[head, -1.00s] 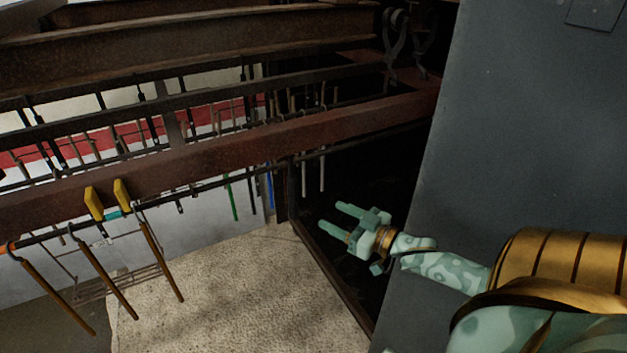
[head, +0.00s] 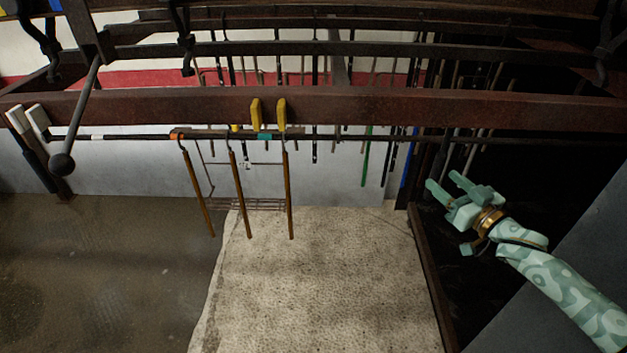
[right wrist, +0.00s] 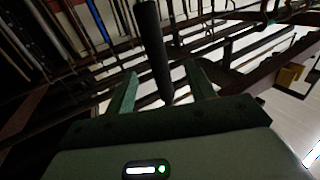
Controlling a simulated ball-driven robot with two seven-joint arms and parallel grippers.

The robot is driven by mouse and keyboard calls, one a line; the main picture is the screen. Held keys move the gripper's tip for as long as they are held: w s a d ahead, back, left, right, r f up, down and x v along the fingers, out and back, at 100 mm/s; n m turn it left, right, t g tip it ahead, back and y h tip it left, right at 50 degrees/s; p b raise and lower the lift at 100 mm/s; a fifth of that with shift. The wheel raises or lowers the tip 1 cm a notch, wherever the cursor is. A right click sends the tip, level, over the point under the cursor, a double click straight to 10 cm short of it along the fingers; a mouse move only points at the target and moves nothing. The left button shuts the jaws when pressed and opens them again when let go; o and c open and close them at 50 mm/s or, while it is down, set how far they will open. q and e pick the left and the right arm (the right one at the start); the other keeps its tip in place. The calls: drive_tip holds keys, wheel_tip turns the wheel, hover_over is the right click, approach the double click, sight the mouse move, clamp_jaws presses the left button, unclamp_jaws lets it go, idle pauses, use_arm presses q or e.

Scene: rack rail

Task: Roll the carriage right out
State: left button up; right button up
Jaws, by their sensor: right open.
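The carriage (head: 205,133) hangs on a thin dark rail (head: 350,138) under the rusty red beam. My right gripper (head: 447,186) is open and empty, below the rail and well to the right of the carriage. In the right wrist view its fingers (right wrist: 164,95) are apart, with a dark rod (right wrist: 154,45) showing between them; I cannot tell its distance. My left gripper is not in view.
The rusty beam (head: 400,108) crosses above the rail. Two white blocks (head: 28,122) and a dark lever with a ball end (head: 62,164) are at the left. Many thin bars hang behind. A pale rough slab (head: 320,280) lies below; a dark panel (head: 590,240) stands at right.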

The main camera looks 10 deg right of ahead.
sight(439, 177)
drive_tip(key=shift+x, duration=2.05)
drive_tip(key=shift+s, duration=0.1)
clamp_jaws()
